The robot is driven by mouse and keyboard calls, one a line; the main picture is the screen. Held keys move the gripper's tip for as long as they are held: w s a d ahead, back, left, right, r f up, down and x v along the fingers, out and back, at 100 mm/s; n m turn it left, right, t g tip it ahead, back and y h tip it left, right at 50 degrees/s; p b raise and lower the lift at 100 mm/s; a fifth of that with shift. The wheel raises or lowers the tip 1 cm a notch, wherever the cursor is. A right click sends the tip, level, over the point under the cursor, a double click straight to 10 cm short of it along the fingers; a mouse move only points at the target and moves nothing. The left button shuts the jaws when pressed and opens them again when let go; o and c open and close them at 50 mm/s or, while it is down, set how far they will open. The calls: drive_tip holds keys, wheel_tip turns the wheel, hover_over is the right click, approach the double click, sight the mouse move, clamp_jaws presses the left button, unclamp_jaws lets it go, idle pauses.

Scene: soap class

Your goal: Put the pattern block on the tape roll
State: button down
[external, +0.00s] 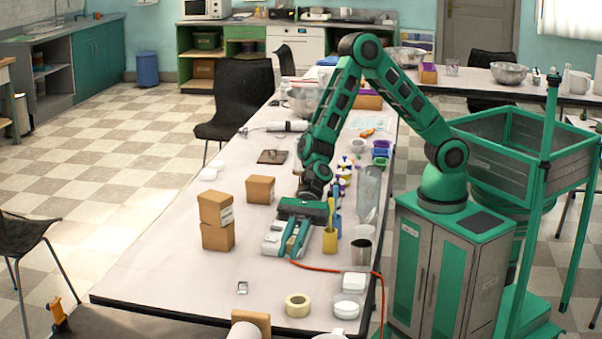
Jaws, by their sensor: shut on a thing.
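The tape roll (298,304) is a cream-coloured ring lying flat near the front of the long table, with its hole facing up. My gripper (286,246) points down over the table, behind the tape roll and slightly left of it. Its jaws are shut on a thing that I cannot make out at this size. I cannot pick out the pattern block anywhere with certainty; the gripper body and fingers hide what is between them. Nothing shows on top of the tape roll.
Cardboard boxes (217,221) stand left of my gripper. A yellow cup (330,240) with tools and a dark-topped tumbler (361,251) stand close on its right. An orange cord (345,271) runs between gripper and tape roll. White tubs (348,306) sit right of the roll; table left of it is mostly clear.

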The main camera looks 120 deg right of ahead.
drive_tip(key=s+a+r+n+g+y, duration=0.1)
drive_tip(key=s+a, duration=0.1)
drive_tip(key=a, duration=0.6)
drive_tip(key=s+a+r, duration=0.2)
drive_tip(key=a, duration=0.7)
hover_over(296, 303)
wheel_tip(296, 303, down, 7)
drive_tip(key=shift+s+f, duration=0.1)
drive_tip(key=shift+f, duration=2)
drive_tip(key=shift+f, duration=0.15)
drive_tip(key=c, duration=1.7)
unclamp_jaws()
drive_tip(key=v, duration=0.5)
drive_tip(key=shift+d, duration=0.1)
wheel_tip(296, 303, up, 7)
drive_tip(key=shift+r, duration=0.1)
